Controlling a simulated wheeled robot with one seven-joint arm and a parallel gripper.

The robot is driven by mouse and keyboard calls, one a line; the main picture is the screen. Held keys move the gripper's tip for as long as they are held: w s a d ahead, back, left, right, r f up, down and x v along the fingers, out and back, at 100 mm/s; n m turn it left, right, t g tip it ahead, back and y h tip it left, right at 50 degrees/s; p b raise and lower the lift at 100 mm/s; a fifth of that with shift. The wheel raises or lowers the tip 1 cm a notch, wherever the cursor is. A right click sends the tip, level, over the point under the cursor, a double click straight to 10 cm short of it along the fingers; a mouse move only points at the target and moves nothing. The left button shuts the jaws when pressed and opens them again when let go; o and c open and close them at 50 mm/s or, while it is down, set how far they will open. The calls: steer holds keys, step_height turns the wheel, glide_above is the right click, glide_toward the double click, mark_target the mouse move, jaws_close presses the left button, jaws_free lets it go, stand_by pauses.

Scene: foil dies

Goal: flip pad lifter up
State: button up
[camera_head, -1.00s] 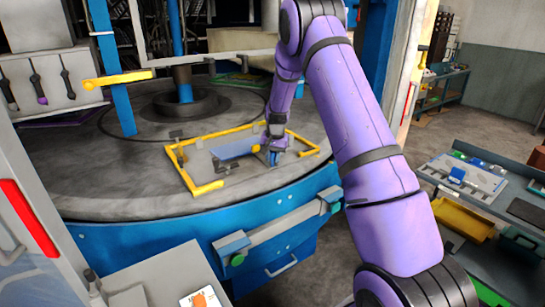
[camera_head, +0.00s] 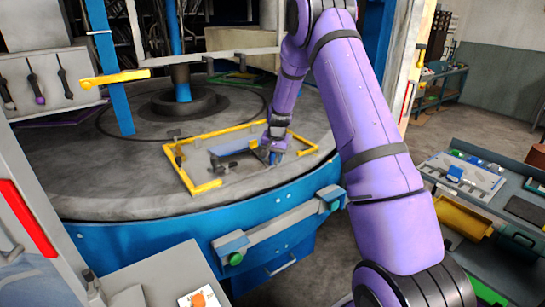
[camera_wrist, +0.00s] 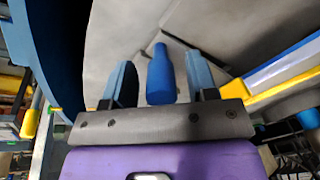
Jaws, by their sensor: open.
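A blue rounded handle (camera_wrist: 160,78), which looks like the pad lifter's grip, stands between my fingers in the wrist view. My gripper (camera_wrist: 159,62) is open, with one blue finger on each side of the handle and a visible gap to each. In the head view my gripper (camera_head: 275,155) is low over the right part of the yellow frame (camera_head: 208,187) on the round grey table. A blue flat bar (camera_head: 233,147) lies left of the gripper inside the frame. In the head view my gripper hides the handle, and the lifter's hinge cannot be made out.
The grey turntable (camera_head: 75,180) has a blue front rim with a grey bar (camera_head: 285,222) on it. A yellow lever (camera_head: 115,78) sticks out at left. A workbench (camera_head: 500,215) with trays stands at right. Bare table surface lies left of the frame.

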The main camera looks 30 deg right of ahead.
steer(key=v, duration=1)
steer(key=shift+r, duration=0.4)
steer(key=shift+s, duration=0.1)
steer(key=s+a+r+n+t, duration=0.1)
steer(key=s+a+r+n, duration=0.1)
steer(key=s+a+r, duration=0.55)
steer(key=s+a+r+n, duration=0.2)
steer(key=s+a+r, duration=0.2)
steer(key=s+r, duration=0.55)
steer(key=s+a+r+n, duration=0.1)
steer(key=s+a+n, duration=0.1)
steer(key=s, duration=1)
steer(key=s+a+r+n+t, duration=0.1)
steer(key=s+a, duration=0.4)
steer(key=s, duration=0.7)
steer(key=shift+r+n+t, duration=0.3)
steer(key=shift+r+n, duration=0.3)
steer(key=shift+n, duration=0.2)
